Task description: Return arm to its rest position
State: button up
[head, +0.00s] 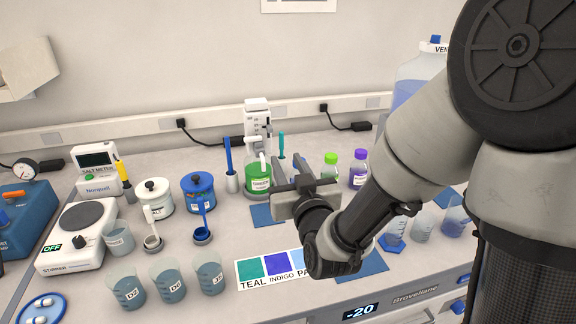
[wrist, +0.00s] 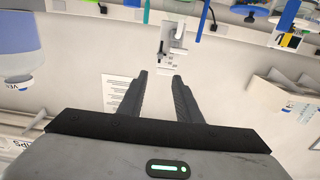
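My gripper (head: 289,172) is above the bench in the head view, in front of a green-filled bottle (head: 258,178) and left of two small bottles. In the wrist view my gripper's two fingers (wrist: 159,82) stand apart with nothing between them, so it is open and empty. Past the fingertips is a white dispenser device (wrist: 172,42), which also shows in the head view (head: 257,118) at the back of the bench. My arm reaches in from the right and hides part of the bench there.
A blue and a white canister (head: 157,197), several labelled beakers (head: 127,290) and a stirrer (head: 80,225) stand on the left. A colour card (head: 265,271) lies in front. A large bottle (head: 412,78) is behind my arm. Small green-capped (head: 329,166) and purple-capped (head: 358,170) bottles stand close to my gripper.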

jog(key=s+d+r+m+g+h+p, duration=0.1)
jog(key=s+d+r+g+h+p, duration=0.4)
jog(key=d, duration=0.4)
jog(key=s+d+r+m+g+p, duration=0.1)
jog(key=s+d+r+g, duration=0.1)
jog(key=s, duration=0.8)
jog(key=s+d+r+m+g+p, duration=0.1)
jog(key=s+d+g, duration=0.3)
jog(key=s, duration=0.6)
jog(key=shift+r+g+p, duration=0.4)
jog(key=shift+r+p, duration=0.4)
jog(key=shift+r, duration=0.05)
